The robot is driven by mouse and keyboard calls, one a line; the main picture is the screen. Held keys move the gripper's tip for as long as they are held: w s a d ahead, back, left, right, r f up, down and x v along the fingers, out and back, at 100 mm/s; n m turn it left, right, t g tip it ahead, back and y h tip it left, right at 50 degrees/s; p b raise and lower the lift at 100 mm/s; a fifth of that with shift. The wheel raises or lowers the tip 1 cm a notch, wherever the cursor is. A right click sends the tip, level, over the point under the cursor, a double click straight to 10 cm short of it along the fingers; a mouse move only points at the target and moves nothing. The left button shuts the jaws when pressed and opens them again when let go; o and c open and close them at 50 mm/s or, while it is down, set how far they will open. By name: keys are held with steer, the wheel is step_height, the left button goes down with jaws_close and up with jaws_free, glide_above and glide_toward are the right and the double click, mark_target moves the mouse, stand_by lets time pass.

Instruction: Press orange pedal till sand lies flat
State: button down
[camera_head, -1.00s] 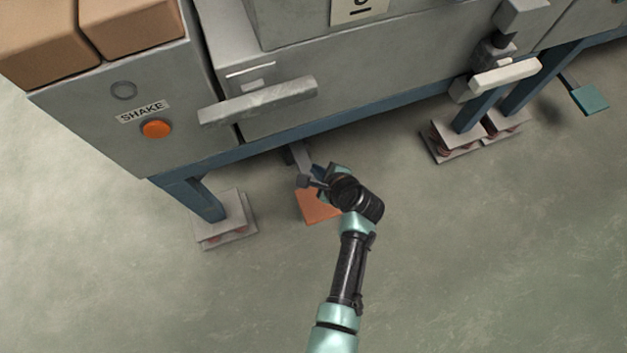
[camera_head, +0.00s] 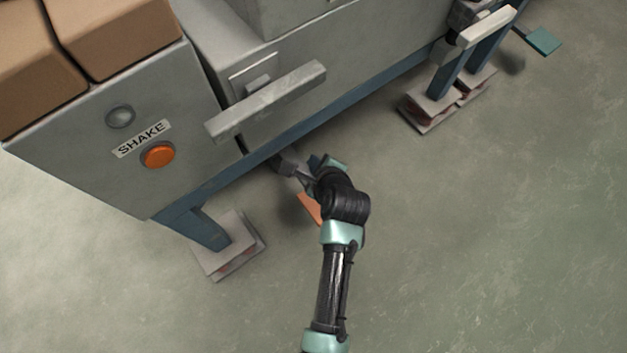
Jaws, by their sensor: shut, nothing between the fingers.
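The orange pedal (camera_head: 308,207) is low under the front edge of the grey machine. Most of it is hidden behind my wrist, and only a slanted orange strip shows. My gripper (camera_head: 284,164) is shut and empty. It reaches in under the machine's blue frame, beside the pedal's grey lever and beyond the orange plate. I cannot tell whether it touches the pedal or lever. The sand is not visible in this view.
An orange button (camera_head: 158,155) sits below a SHAKE label (camera_head: 142,139) on the grey cabinet. A pale handle bar (camera_head: 266,100) juts out above my wrist. A machine foot (camera_head: 228,245) stands left of the pedal. A teal pedal (camera_head: 543,41) is far right. The floor in front is clear.

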steer(key=shift+f, duration=0.1)
step_height(320, 180, down, 6)
steer(key=b, duration=0.8)
steer(key=shift+s+d+f, duration=0.1)
steer(key=shift+s+f, duration=0.05)
steer(key=shift+f, duration=0.05)
steer(key=shift+f+b, duration=0.7)
steer(key=shift+f, duration=0.4)
steer(key=shift+f, duration=0.15)
stand_by(0.5)
steer(key=shift+f, duration=0.25)
